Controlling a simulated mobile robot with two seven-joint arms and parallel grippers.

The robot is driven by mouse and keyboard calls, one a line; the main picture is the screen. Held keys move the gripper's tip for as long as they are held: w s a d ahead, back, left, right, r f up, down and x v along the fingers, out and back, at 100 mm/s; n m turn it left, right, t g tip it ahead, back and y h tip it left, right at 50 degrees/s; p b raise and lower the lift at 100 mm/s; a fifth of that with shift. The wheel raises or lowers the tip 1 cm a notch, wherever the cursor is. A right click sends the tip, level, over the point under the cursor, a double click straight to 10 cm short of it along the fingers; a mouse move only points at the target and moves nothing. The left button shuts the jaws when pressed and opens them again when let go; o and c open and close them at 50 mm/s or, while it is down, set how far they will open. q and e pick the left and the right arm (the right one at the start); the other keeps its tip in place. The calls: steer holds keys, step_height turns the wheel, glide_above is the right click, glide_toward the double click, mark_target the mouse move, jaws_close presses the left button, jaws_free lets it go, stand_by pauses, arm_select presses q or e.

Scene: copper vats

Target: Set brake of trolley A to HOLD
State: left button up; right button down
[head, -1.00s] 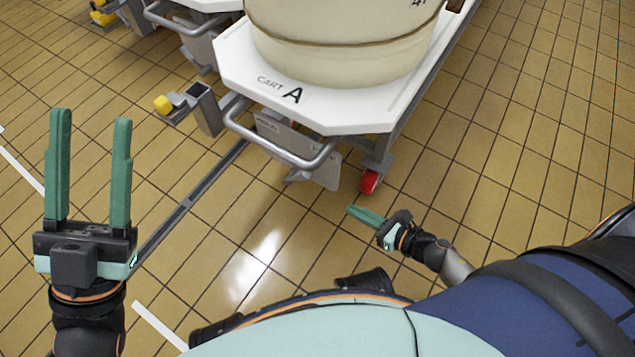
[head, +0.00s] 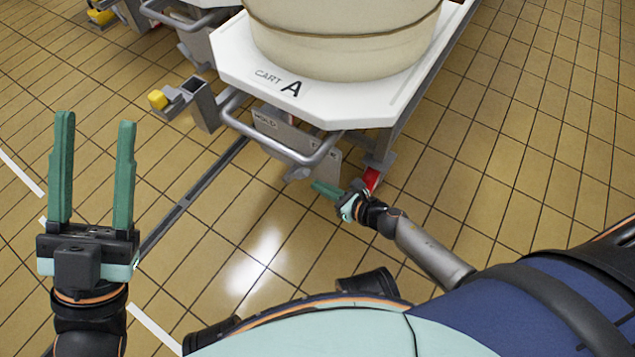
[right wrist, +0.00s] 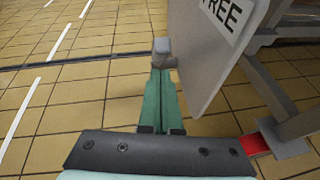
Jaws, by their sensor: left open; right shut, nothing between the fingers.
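Trolley A (head: 235,62) has a white deck marked "CART A". Below its front handle bar (head: 275,150) hangs a grey brake plate (head: 328,162), with HOLD at its left and a partly hidden FREE label at its right. In the right wrist view, the FREE label (right wrist: 228,12) is clear. A small grey block (right wrist: 163,46), perhaps the brake lever's end, shows beside the plate, just beyond my fingertips; contact is unclear. My right gripper (head: 316,186) is shut and empty, low by the plate. My left gripper (head: 96,119) is open and empty, away from the trolley.
A cream vat (head: 345,45) stands on the deck. A red wheel part (head: 371,177) is close by my right gripper. A grey floor rail (head: 190,195) runs left of the trolley. A yellow-tipped bracket (head: 160,100) and another cart are further left. Tiled floor in front is clear.

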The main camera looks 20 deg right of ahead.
mark_target(305, 172)
steer(key=shift+w+a+r, duration=0.2)
steer(key=shift+w, duration=0.15)
steer(key=shift+w+a+r, duration=0.15)
steer(key=shift+w, duration=0.2)
steer(key=r+p, duration=0.1)
steer(key=p, duration=0.1)
steer(key=w+r+g+p, duration=0.1)
steer(key=p, duration=0.2)
steer(key=shift+a+h+p, duration=0.3)
steer(key=shift+a+h, duration=0.1)
steer(key=shift+w+p, duration=0.15)
steer(key=shift+p, duration=0.15)
arm_select(q)
step_height(305, 172, up, 7)
steer(key=shift+s+a+n, duration=0.25)
steer(key=shift+a+n, duration=0.05)
steer(key=shift+a, duration=0.15)
arm_select(e)
steer(key=shift+w+a+r, duration=0.2)
steer(key=shift+w+a, duration=0.2)
